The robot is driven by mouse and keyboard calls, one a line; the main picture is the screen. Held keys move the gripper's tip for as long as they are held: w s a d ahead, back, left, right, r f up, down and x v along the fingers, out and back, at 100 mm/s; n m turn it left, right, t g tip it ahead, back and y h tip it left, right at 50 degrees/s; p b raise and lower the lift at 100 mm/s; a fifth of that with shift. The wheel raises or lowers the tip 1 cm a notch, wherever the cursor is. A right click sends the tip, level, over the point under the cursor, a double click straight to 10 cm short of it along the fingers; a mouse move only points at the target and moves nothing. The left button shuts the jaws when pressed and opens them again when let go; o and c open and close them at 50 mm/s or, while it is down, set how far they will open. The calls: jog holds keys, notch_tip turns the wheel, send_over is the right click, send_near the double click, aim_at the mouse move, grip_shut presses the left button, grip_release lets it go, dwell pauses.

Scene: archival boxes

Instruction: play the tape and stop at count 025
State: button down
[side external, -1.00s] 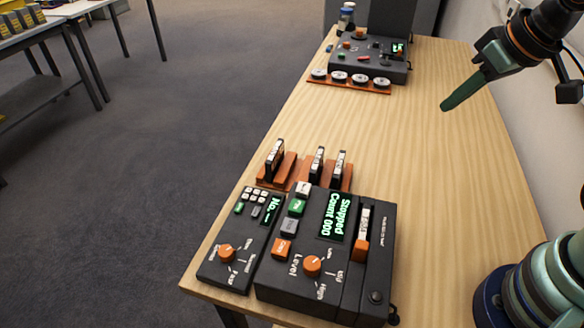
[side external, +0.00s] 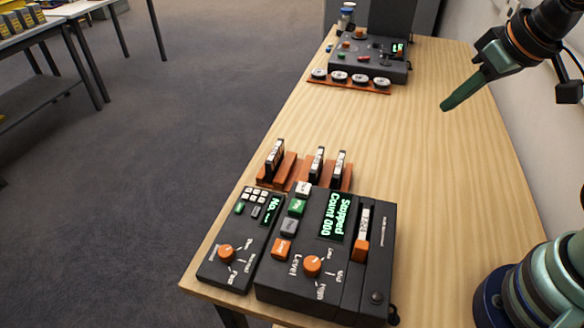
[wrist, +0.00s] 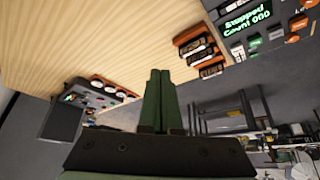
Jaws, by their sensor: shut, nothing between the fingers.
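The tape player (side external: 325,262) is a dark box at the near end of the wooden table. Its green display (side external: 337,215) reads "Stopped" and "Count 000"; it also shows in the wrist view (wrist: 247,19). A green button (side external: 297,207), a grey button (side external: 289,226) and an orange button (side external: 282,248) run down its left side. An orange Level knob (side external: 312,265) and an orange slider (side external: 361,250) are on its top. My gripper (side external: 445,107) is shut and empty, in the air above the table's right side, well away from the player. Its green fingers (wrist: 157,85) are together in the wrist view.
A keypad unit (side external: 240,240) with an orange knob stands left of the player. Several cassettes stand in a wooden rack (side external: 305,171) behind it. Another dark machine (side external: 368,58) and a tray of reels (side external: 350,84) are at the far end. The middle table is clear.

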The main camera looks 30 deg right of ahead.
jog(key=n+g, duration=0.6)
jog(key=n, duration=2.1)
send_over(298, 205)
notch_tip(298, 205, down, 2)
jog(key=shift+f, duration=0.2)
notch_tip(298, 205, down, 14)
jog(key=shift+f, duration=0.1)
